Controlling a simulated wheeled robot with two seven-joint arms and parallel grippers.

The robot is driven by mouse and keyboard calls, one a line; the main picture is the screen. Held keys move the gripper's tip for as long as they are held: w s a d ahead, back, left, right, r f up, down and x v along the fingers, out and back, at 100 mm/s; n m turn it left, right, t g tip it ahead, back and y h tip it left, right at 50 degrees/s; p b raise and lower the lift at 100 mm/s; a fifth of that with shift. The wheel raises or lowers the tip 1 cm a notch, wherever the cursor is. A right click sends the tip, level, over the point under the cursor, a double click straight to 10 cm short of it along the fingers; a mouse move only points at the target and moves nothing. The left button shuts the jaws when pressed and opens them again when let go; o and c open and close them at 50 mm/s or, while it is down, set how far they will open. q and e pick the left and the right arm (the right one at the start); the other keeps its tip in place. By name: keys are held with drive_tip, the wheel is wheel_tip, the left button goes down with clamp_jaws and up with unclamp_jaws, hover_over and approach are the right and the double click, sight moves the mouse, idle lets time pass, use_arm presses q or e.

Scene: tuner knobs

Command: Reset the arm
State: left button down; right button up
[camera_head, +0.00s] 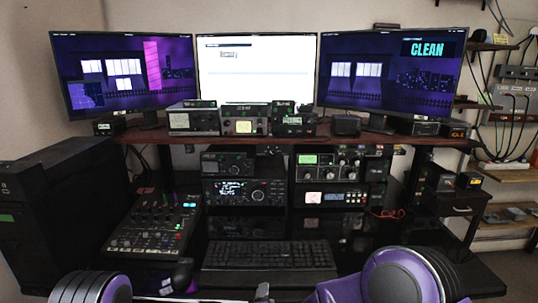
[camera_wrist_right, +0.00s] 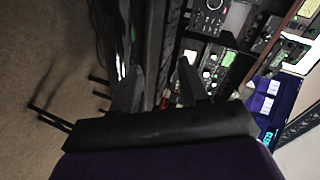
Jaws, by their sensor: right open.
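My right gripper (camera_wrist_right: 160,78) shows in the right wrist view with its two dark fingers spread apart and nothing between them. Behind the fingers are the dark edge of the desk and the radio gear, seen tilted on its side. In the head view, my purple and grey right arm shows at the bottom right, and part of my left arm shows at the bottom left corner. My left gripper cannot be made out. The tuner radio with knobs (camera_head: 240,191) stands under the shelf, with no gripper on it.
A keyboard (camera_head: 268,254) lies at the desk's front, with a mixer (camera_head: 153,228) to its left. A wooden shelf (camera_head: 380,139) carries small radios under several monitors. A black cabinet (camera_head: 55,215) stands at the left. Carpeted floor (camera_wrist_right: 45,60) shows in the wrist view.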

drive_tip(key=s+d+f+n+g+b, duration=0.1)
drive_tip(key=s+d+f+n+g, duration=0.5)
drive_tip(key=s+d+f, duration=0.75)
drive_tip(key=s+d+f+g, duration=0.1)
drive_tip(key=s+d+f, duration=0.2)
drive_tip(key=s+d, duration=0.2)
drive_tip(key=s+d+f+n+g+h+b, duration=0.1)
drive_tip(key=s+d+f+g, duration=0.1)
drive_tip(key=s+d, duration=0.4)
drive_tip(key=s+d+f+n+g+h+b, duration=0.1)
drive_tip(key=s+d+f, duration=0.4)
drive_tip(key=s, duration=0.5)
drive_tip(key=shift+s+d+g, duration=0.2)
drive_tip(key=shift+d+g, duration=0.4)
drive_tip(key=shift+d, duration=0.15)
